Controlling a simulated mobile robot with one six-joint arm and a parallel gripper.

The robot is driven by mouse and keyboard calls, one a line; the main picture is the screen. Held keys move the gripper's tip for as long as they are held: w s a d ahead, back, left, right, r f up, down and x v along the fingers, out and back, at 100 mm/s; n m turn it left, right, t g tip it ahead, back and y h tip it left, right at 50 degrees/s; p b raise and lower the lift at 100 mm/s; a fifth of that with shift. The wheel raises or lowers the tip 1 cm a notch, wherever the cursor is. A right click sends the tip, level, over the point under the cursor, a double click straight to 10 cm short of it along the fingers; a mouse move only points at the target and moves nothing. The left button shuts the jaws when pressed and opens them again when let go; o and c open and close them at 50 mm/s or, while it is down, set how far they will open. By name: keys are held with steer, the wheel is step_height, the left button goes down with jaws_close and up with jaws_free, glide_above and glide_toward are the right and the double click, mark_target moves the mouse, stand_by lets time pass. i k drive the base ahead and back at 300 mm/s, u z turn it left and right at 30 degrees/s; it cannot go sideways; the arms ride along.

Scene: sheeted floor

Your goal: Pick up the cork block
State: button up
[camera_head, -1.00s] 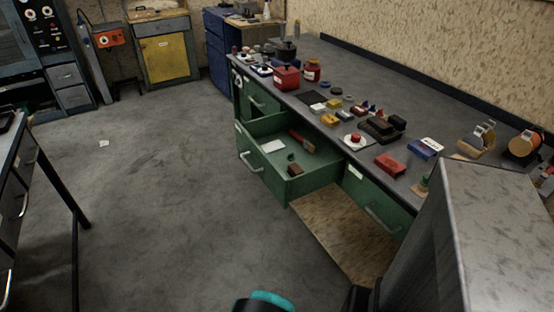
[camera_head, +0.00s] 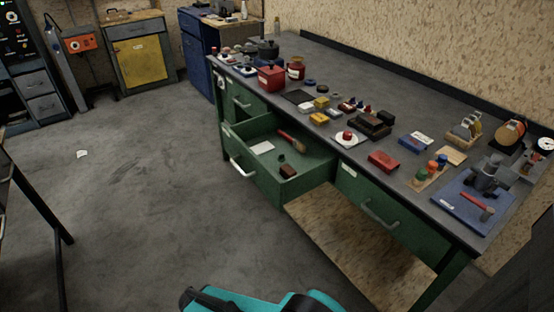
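A small brown block (camera_head: 288,171) lies in the open green drawer (camera_head: 262,181) of the workbench, near its front right corner. It may be the cork block, but it is too small to tell its material. A tan flat block (camera_head: 453,155) lies on the bench top at the right, and its material is also unclear. Teal and dark parts of my arm show at the bottom edge, in front of the bench and apart from the drawer. My gripper's fingers are not visible.
The drawer also holds a brush (camera_head: 292,141), a white card (camera_head: 262,147) and a small dark green item (camera_head: 281,158). The bench top (camera_head: 390,95) carries many tools, tins and blocks. The grey floor (camera_head: 130,200) left of the bench is clear except for a paper scrap (camera_head: 82,154).

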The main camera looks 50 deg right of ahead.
mark_target(286, 171)
steer(key=u, duration=0.55)
steer(key=k, duration=0.15)
steer(key=z, duration=2)
steer(key=k, duration=0.9)
steer(key=u, duration=0.2)
steer(key=i, duration=0.7)
steer(key=z, duration=0.05)
